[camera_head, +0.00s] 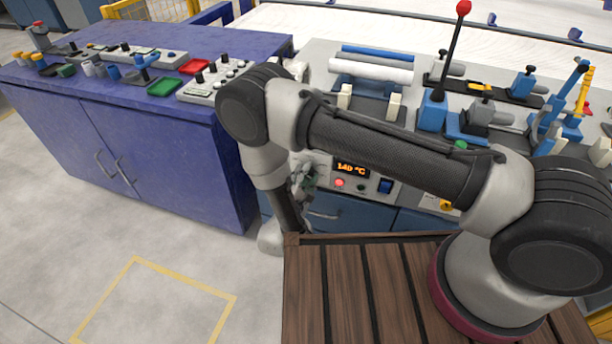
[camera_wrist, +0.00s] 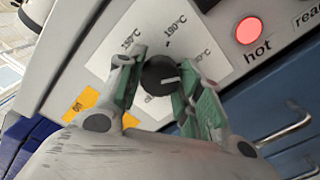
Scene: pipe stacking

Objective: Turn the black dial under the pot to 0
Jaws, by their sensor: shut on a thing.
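The black dial (camera_wrist: 159,73) sits on a white label plate on a grey panel in the wrist view. Its white pointer line points to the right in the picture. Temperature marks are printed around it, some partly covered by my fingers. My gripper (camera_wrist: 160,80) has one green-padded finger on each side of the dial and is shut on it. In the head view my gripper (camera_head: 304,182) is at the panel's front, left of an orange display (camera_head: 351,169) reading 140 °C. My arm hides the dial there. I cannot make out a pot.
A red lamp marked "hot" (camera_wrist: 249,31) is lit right of the dial. A blue switch (camera_head: 385,186) is right of the display. Blue drawers (camera_head: 335,212) lie below the panel. A blue cabinet (camera_head: 170,160) stands close on the left, with open floor before it.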

